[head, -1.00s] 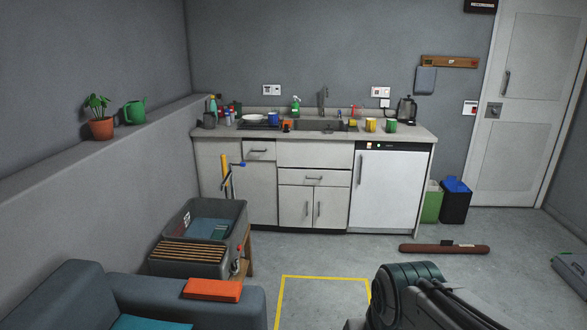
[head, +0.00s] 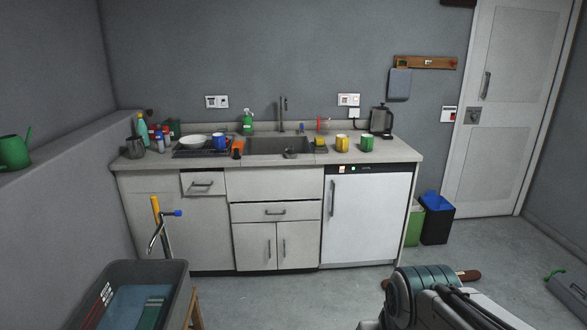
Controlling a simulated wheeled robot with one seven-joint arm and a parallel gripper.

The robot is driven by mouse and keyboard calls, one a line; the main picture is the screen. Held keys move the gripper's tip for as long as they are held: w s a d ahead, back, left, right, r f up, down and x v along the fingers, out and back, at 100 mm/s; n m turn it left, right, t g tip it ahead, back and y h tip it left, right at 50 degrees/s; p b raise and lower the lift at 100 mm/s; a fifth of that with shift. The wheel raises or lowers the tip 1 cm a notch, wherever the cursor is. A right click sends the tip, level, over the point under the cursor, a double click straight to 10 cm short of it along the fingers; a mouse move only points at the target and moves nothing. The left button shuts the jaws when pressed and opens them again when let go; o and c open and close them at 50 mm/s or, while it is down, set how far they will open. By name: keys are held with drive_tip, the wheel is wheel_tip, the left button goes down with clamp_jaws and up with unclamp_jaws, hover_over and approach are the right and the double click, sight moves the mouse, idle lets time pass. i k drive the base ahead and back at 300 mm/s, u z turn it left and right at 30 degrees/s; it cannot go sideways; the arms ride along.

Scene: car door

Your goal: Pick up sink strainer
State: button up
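A small round grey metal piece (head: 291,153), which looks like the sink strainer, shows at the front of the sink basin (head: 262,147). It is small in the picture, so I cannot tell whether it lies in the basin or on its rim. Part of my arm shows at the bottom right, far from the counter. My gripper's fingers are not in view.
The counter (head: 400,157) also holds a dish rack with a white bowl (head: 194,141), a blue mug (head: 219,142), yellow (head: 342,143) and green (head: 367,143) mugs and a kettle (head: 381,120). A grey tub (head: 180,285) stands front left.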

sight(291, 153)
drive_tip(key=i, duration=1.55)
drive_tip(key=u, duration=0.4)
drive_tip(key=i, duration=2)
drive_tip(key=u, duration=0.25)
